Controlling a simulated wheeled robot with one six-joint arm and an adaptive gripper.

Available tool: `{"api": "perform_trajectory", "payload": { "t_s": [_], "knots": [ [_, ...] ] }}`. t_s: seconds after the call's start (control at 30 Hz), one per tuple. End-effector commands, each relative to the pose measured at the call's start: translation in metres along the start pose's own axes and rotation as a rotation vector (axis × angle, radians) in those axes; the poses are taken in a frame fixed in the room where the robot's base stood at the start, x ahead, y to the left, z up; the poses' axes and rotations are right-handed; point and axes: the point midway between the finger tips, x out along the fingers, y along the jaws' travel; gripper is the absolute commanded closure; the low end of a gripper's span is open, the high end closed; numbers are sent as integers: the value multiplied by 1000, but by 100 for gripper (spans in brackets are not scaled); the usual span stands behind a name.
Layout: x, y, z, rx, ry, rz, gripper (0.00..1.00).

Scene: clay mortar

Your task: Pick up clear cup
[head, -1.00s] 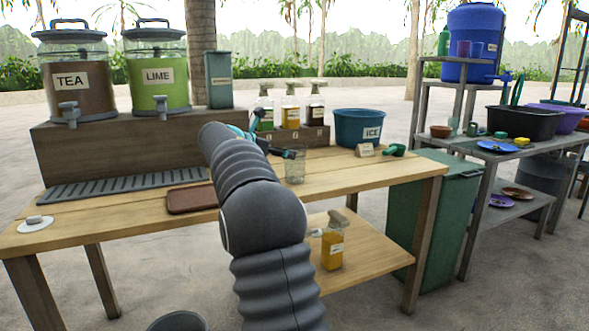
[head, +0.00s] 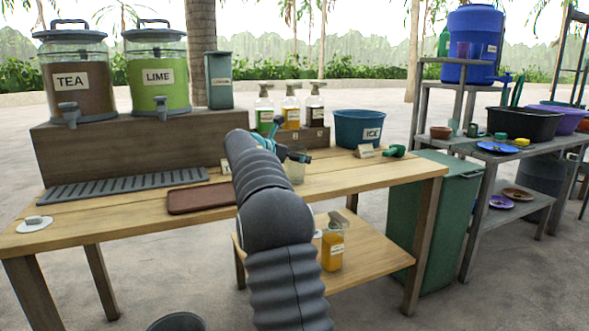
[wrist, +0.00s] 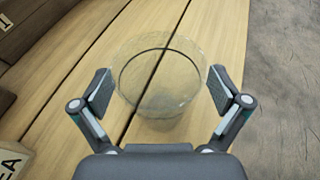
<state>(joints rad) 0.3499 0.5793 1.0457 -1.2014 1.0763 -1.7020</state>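The clear cup (wrist: 160,80) stands upright on the wooden table (wrist: 60,120). In the head view the cup (head: 297,172) is partly hidden behind my arm and gripper. My gripper (wrist: 160,88) is open in the wrist view, with one finger on each side of the cup. The left pad is close to the cup's left side and the right pad is close to its right side. I cannot tell whether either pad touches it. In the head view my gripper (head: 288,150) is at the cup, near its rim.
Behind the cup is a wooden box (head: 312,137) with several pump bottles. A blue ice bucket (head: 358,128) and a green scoop (head: 394,151) are to the right. A brown tray (head: 200,198) lies to the left. The table's edge is near the cup.

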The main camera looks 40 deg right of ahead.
Motion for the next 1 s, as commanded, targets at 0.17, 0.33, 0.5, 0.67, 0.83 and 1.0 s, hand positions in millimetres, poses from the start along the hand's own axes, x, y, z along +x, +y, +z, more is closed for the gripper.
{"api": "perform_trajectory", "payload": {
  "t_s": [0.17, 0.33, 0.5, 0.67, 0.83, 1.0],
  "knots": [
    [0, 0, 0, 0, 0, 0, 48],
    [0, 0, 0, 0, 0, 0, 64],
    [0, 0, 0, 0, 0, 0, 64],
    [-3, 0, 6, 1, 0, 0, 64],
    [-10, 1, 26, 2, -1, 1, 64],
    [-10, -15, 52, 3, -1, -3, 64]
  ]
}}
